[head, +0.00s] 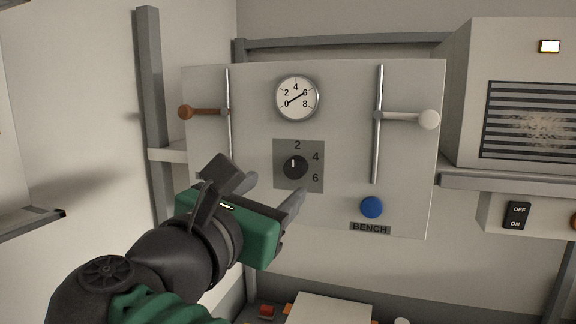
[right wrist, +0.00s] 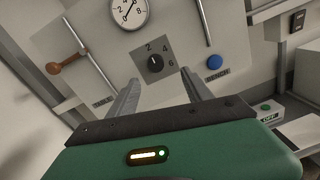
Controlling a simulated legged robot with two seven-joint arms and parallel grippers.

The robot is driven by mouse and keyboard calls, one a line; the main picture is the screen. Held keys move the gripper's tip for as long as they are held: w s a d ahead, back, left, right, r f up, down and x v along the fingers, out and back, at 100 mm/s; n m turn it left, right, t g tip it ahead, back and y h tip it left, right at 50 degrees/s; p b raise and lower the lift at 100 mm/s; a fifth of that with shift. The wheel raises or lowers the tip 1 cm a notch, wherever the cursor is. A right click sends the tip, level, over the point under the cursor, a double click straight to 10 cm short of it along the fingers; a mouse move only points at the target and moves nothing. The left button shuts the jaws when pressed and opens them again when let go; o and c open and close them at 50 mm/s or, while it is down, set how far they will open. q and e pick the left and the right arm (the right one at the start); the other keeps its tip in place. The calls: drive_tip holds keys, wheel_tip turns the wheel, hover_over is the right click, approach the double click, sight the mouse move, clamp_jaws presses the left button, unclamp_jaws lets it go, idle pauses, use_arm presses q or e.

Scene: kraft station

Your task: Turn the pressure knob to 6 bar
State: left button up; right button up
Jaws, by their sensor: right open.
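The pressure knob (head: 295,167) is a round black knob on a grey square plate marked 2, 4 and 6. Its white mark points up, roughly at the 2. It also shows in the right wrist view (right wrist: 154,63). My right gripper (head: 275,187) is open and empty in front of the panel, below and left of the knob. In the right wrist view its two fingers (right wrist: 163,84) point toward the knob, which lies beyond the tips and is not gripped. The round gauge (head: 296,98) has a needle lying along a line between 0 and 6. My left gripper is not in view.
The pale panel (head: 340,90) carries a brown-knobbed lever (head: 185,112) at left, a white-knobbed lever (head: 428,119) at right and a blue button (head: 372,207) above the BENCH label. A vented box (head: 470,60) and an OFF/ON switch (head: 517,215) are farther right.

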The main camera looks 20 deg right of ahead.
sight(292, 170)
drive_tip(key=p+x, duration=0.1)
drive_tip(key=x, duration=0.2)
drive_tip(key=a+p+x, duration=0.1)
drive_tip(key=x, duration=0.2)
drive_tip(key=w+p+x, duration=0.1)
drive_tip(key=x, duration=0.3)
drive_tip(key=shift+w+a, duration=0.2)
drive_tip(key=shift+a, duration=0.05)
drive_tip(key=shift+w+d, duration=0.25)
drive_tip(key=shift+w, duration=0.1)
drive_tip(key=shift+d+f, duration=0.15)
drive_tip(key=shift+d, duration=0.55)
drive_tip(key=shift+c, duration=1.2)
drive_tip(key=shift+w, duration=0.1)
drive_tip(key=shift+c, duration=1.4)
drive_tip(key=shift+w+a, duration=0.1)
drive_tip(key=shift+a, duration=0.2)
drive_tip(key=c, duration=0.7)
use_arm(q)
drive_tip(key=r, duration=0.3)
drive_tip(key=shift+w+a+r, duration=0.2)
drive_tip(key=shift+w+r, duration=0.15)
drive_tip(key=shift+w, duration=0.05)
use_arm(e)
drive_tip(key=shift+d+f, duration=0.1)
clamp_jaws()
